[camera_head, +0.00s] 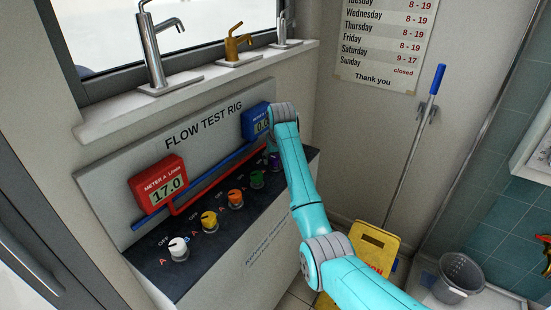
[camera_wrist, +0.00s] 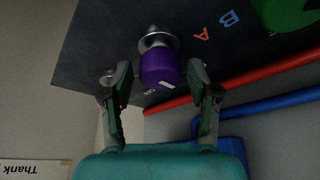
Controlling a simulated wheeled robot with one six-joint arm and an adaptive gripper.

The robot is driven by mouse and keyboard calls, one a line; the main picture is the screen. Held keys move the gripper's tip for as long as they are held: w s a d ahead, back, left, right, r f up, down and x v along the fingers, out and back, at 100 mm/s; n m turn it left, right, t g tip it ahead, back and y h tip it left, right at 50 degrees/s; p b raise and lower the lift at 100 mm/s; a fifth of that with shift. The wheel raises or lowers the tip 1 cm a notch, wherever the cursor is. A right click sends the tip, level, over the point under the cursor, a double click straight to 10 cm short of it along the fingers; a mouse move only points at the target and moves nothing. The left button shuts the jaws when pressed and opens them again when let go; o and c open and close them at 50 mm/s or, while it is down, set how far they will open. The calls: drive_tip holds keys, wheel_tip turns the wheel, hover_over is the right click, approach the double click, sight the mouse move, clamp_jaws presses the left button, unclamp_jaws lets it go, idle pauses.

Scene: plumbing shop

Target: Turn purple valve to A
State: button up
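The purple valve (camera_wrist: 160,68) is a round knob on a metal stem on the dark panel. Its white mark (camera_wrist: 167,85) faces the OFF label side, away from the letter A (camera_wrist: 201,33). My gripper (camera_wrist: 160,80) is open, with one finger on each side of the knob and visible gaps between; contact is not apparent. In the head view the purple valve (camera_head: 275,161) shows only as a sliver beside my arm, and my gripper is hidden there.
White (camera_head: 179,248), yellow (camera_head: 209,221), orange (camera_head: 236,198) and green (camera_head: 257,179) valves line the panel. The red meter A (camera_head: 160,184) reads 17.0; the blue meter B (camera_head: 257,122) is partly hidden. Red (camera_wrist: 240,80) and blue (camera_wrist: 270,104) pipes run close to my fingers.

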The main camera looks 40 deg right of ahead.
drive_tip(key=c, duration=0.8)
drive_tip(key=shift+o, duration=0.2)
drive_tip(key=shift+n, duration=0.4)
drive_tip(key=n+y, duration=0.1)
drive_tip(key=n, duration=0.1)
drive_tip(key=n+y, duration=0.1)
drive_tip(key=n, duration=0.2)
drive_tip(key=shift+d+n+y, duration=0.15)
drive_tip(key=shift+n+y, duration=0.15)
drive_tip(key=n+y, duration=0.1)
drive_tip(key=n, duration=0.4)
drive_tip(key=shift+d+g+y, duration=0.1)
drive_tip(key=shift+g+y, duration=0.2)
drive_tip(key=shift+y, duration=0.1)
drive_tip(key=shift+n, duration=0.4)
drive_tip(key=o, duration=1.1)
drive_tip(key=shift+o, duration=0.2)
